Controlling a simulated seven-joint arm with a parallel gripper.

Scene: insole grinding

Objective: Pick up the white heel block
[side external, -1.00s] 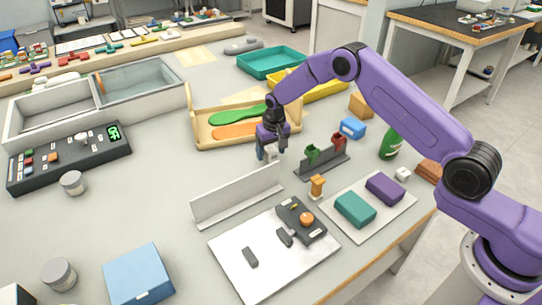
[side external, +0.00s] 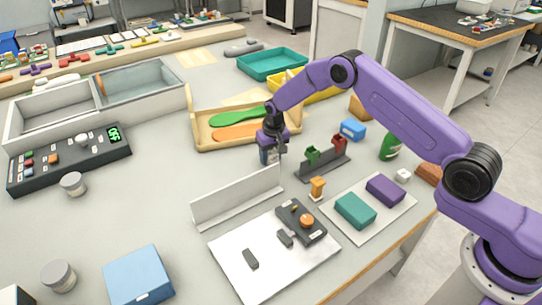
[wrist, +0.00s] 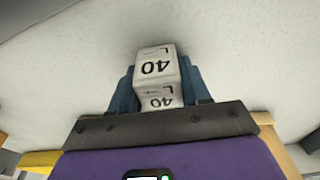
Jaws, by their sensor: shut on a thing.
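The white heel block (wrist: 157,70) shows in the wrist view, marked with "40" and "L". It sits between the two blue fingers of my gripper (wrist: 157,92), which are shut on it. In the side external view my gripper (side external: 269,156) points down in front of the wooden tray and behind the upright pale panel. The block is mostly hidden there by the fingers. I cannot tell whether it touches the table.
The pale upright panel (side external: 238,196) stands close in front of my gripper. A dark rack (side external: 322,164) with green and red pieces is to the right. The wooden tray (side external: 206,143) with green and orange insoles is behind.

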